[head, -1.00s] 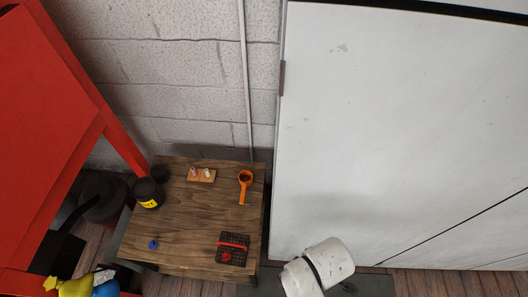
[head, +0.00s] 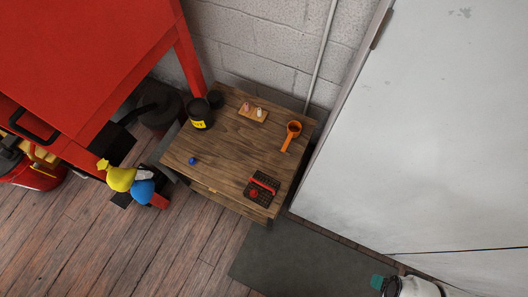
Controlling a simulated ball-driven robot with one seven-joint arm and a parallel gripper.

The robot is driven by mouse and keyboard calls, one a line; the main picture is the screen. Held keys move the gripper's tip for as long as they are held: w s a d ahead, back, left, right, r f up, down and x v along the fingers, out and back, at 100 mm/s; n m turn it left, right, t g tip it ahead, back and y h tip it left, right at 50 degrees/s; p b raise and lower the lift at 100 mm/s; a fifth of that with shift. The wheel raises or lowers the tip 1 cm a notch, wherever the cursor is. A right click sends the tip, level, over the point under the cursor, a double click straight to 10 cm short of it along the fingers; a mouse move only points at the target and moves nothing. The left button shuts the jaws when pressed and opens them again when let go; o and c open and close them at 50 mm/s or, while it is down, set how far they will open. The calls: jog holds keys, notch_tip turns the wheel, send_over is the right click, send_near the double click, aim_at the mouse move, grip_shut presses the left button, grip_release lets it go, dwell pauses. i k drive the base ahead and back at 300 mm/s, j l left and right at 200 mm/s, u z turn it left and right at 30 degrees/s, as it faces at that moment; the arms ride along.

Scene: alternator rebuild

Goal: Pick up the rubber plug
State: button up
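A small wooden table (head: 230,140) stands by the wall, and nothing on it can be surely told as the rubber plug. A small round blue thing (head: 192,161) lies near the table's left front edge. A little wooden board (head: 245,115) at the back carries a pinkish piece (head: 247,106) and a whitish piece (head: 259,112), both too small to make out. A small red round thing (head: 253,193) lies at the black grid basket. Only a white part of my arm shows at the bottom right; my gripper is out of view.
On the table are a black jar (head: 199,113) with a yellow label, an orange scoop-like thing (head: 291,134) and a black grid basket (head: 262,188) with a red bar. A red cabinet (head: 90,60) stands left, a white cabinet (head: 440,140) right.

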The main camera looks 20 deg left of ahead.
aim_at(192, 161)
jog(key=u, duration=1.35)
